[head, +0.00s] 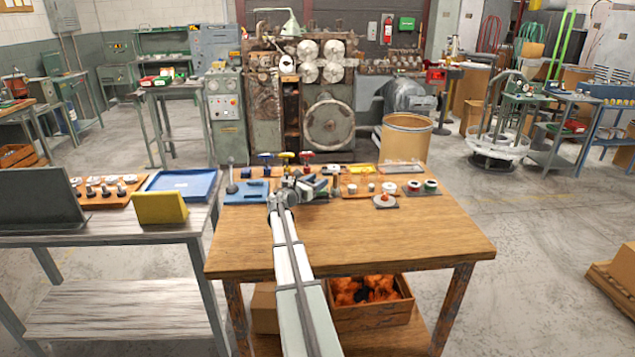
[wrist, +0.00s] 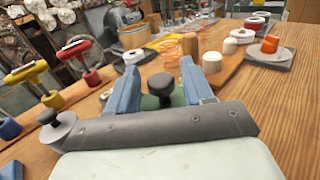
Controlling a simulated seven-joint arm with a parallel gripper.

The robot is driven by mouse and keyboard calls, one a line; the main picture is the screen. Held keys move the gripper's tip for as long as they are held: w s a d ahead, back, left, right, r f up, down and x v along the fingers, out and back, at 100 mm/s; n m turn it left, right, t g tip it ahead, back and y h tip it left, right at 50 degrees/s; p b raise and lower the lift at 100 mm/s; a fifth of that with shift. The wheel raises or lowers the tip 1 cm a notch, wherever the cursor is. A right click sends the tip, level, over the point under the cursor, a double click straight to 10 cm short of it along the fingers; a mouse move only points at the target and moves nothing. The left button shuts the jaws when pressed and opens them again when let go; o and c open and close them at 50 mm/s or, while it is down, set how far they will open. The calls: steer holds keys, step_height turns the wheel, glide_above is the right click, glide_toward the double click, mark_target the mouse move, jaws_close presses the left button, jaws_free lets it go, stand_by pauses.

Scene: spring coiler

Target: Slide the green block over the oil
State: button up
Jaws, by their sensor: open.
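The green block (wrist: 149,103) shows in the wrist view as a small green patch under a round black knob (wrist: 160,84). It lies between the two blue fingers of my gripper (wrist: 160,78). The fingers are open, one on each side of the knob, and I cannot tell whether either touches it. The grey gripper body hides the near part of the block. In the head view my gripper (head: 303,187) is low over the back of the wooden table, and I cannot make out the block there. I cannot identify the oil in either view.
Valve-like handles in blue (head: 265,156), yellow (head: 286,156) and red (head: 306,156) stand behind my gripper. The front of the wooden table (head: 400,235) is clear.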

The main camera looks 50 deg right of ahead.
steer(key=shift+d, duration=0.4)
jaws_close()
steer(key=shift+a, duration=0.1)
stand_by(0.3)
